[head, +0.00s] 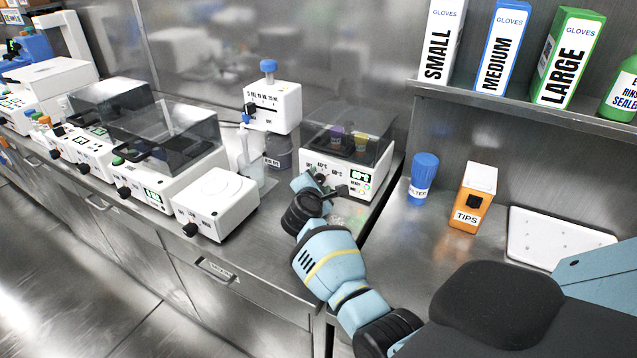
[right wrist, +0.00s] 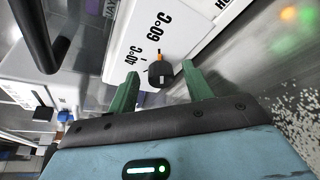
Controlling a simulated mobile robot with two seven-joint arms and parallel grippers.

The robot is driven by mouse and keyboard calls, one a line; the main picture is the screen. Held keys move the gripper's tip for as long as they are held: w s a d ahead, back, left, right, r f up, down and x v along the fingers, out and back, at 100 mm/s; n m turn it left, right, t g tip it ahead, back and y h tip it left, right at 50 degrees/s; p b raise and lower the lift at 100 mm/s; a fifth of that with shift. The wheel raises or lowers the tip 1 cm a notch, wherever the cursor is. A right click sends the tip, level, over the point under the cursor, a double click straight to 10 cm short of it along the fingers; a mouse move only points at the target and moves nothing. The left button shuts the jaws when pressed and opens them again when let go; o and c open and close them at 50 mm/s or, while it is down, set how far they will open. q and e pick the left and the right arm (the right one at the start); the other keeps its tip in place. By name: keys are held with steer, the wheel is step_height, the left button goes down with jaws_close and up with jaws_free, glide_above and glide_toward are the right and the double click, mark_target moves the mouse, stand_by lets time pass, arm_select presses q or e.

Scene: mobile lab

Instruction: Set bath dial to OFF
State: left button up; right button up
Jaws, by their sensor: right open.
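The bath (head: 316,156) is a white box with a clear tinted lid in the head view, with a lit green display on its front right. In the right wrist view its dial (right wrist: 160,75) is a black knob with an orange pointer. The pointer faces the 60°C label; the 40°C label is to its left. The OFF label is not readable in the wrist view. My right gripper (right wrist: 161,82) is open, its green fingers on either side of the dial with visible gaps. In the head view the right gripper (head: 313,185) is at the bath's front. My left gripper is out of view.
A beaker (head: 250,170) stands behind the gripper. A blue filter bottle (head: 422,178) and an orange tips box (head: 473,197) stand to the right, past a gap between counters.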

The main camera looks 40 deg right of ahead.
steer(key=shift+w+d, duration=0.15)
steer(key=shift+d, duration=0.05)
steer(key=c, duration=1)
steer(key=shift+o, duration=0.2)
steer(key=n+g, duration=0.1)
steer(key=n, duration=0.1)
steer(key=shift+w+a+n+g+p, duration=0.15)
steer(key=shift+n+g+p, duration=0.15)
steer(key=shift+g, duration=0.1)
steer(key=shift+w+n+g+h, duration=0.1)
steer(key=shift+n+g+h, duration=0.2)
steer(key=shift+n+g, duration=0.55)
steer(key=shift+n, duration=0.35)
